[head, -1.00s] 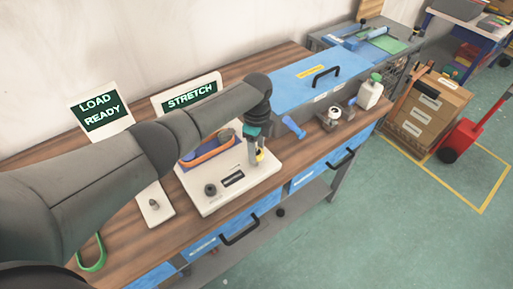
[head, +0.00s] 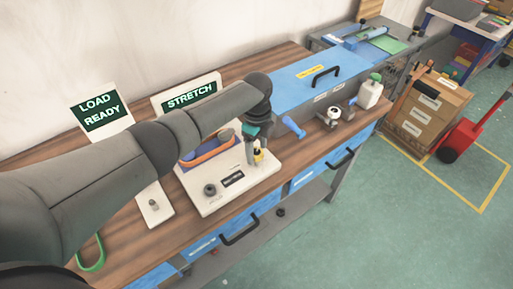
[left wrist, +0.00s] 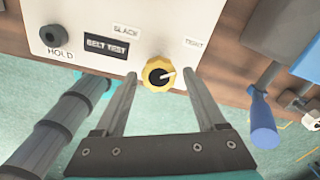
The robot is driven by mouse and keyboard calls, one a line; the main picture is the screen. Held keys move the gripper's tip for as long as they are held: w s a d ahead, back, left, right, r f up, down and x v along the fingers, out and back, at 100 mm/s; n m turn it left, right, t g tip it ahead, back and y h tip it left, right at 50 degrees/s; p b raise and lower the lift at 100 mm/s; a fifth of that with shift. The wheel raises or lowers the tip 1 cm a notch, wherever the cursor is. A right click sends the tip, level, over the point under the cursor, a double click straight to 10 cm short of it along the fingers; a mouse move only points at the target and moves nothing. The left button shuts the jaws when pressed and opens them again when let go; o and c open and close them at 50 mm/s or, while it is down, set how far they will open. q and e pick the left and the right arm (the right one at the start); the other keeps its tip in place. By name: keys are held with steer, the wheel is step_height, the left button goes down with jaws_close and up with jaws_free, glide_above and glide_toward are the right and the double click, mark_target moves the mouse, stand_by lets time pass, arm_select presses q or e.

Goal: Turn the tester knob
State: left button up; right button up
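The tester (head: 225,192) is a white box on the bench with a "BELT TEST" panel (left wrist: 107,47). Its yellow knob (left wrist: 158,74) has a dark centre and a white pointer aimed right and slightly up, roughly toward the right-hand label (left wrist: 193,43), which seems to read "TIGHT". A "SLACK" label (left wrist: 126,31) is up to the left. My left gripper (left wrist: 160,76) is open, with one finger on each side of the knob and visible gaps between. In the head view the knob (head: 259,156) is partly hidden by the fingers. My right gripper is out of view.
A dark "HOLD" button (left wrist: 54,36) sits left on the tester. An orange-rimmed blue item (head: 208,152) lies behind. Signs read "LOAD READY" (head: 100,108) and "STRETCH" (head: 190,95).

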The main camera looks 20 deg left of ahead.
mark_target(257, 152)
arm_select(q)
steer(key=shift+o, duration=0.6)
step_height(257, 152, up, 15)
steer(key=shift+p, duration=0.45)
